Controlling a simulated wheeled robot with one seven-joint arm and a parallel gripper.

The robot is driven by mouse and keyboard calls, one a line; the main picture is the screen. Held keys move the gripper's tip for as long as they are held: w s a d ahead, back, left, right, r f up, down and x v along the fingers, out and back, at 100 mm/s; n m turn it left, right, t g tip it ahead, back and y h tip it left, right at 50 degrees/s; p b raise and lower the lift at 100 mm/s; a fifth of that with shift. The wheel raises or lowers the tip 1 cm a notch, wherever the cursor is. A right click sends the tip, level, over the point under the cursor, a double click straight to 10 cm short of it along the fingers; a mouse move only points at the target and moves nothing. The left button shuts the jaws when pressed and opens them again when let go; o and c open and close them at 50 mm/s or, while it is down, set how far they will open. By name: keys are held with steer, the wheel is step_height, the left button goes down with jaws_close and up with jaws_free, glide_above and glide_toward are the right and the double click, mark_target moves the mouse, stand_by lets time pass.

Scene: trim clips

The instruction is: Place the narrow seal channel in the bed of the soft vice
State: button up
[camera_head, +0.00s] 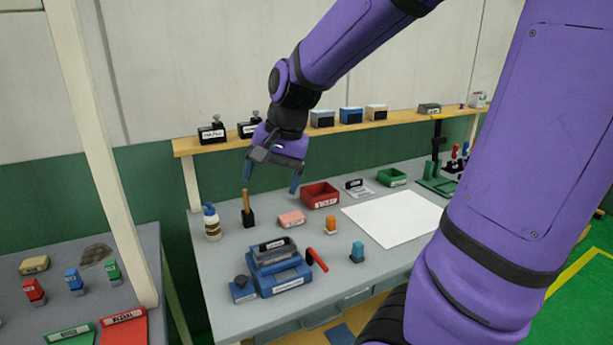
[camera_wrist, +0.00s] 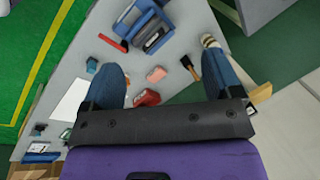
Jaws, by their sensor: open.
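A blue fixture with a red lever, which looks like the soft vice (camera_head: 281,279), stands at the front left of the bench; it also shows at the top of the wrist view (camera_wrist: 133,18). A grey labelled piece (camera_head: 272,249) sits at its top; I cannot tell whether this is the seal channel or part of the vice. No other piece is clearly readable as the narrow seal channel. My gripper (camera_head: 271,178) is open and empty, high above the back of the bench; its two blue fingers are spread in the wrist view (camera_wrist: 160,62).
Near the vice are a pink block (camera_head: 291,219), an orange clip (camera_head: 331,226), a teal clip (camera_head: 357,253), a brush (camera_head: 247,212) and a bottle (camera_head: 211,223). A red bin (camera_head: 320,197) stands behind. A white sheet (camera_head: 395,220) lies clear at the right. A shelf (camera_head: 390,118) runs behind.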

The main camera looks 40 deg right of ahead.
steer(key=s+a+r+n+t+h, duration=0.1)
steer(key=s+a+r+n, duration=0.1)
steer(key=s, duration=0.5)
steer(key=s+a+r+n+t, duration=0.1)
steer(key=s+a+r+n, duration=0.1)
steer(key=s+r+n, duration=0.2)
steer(key=s+n, duration=0.3)
steer(key=shift+t+h, duration=0.3)
steer(key=shift+h, duration=0.1)
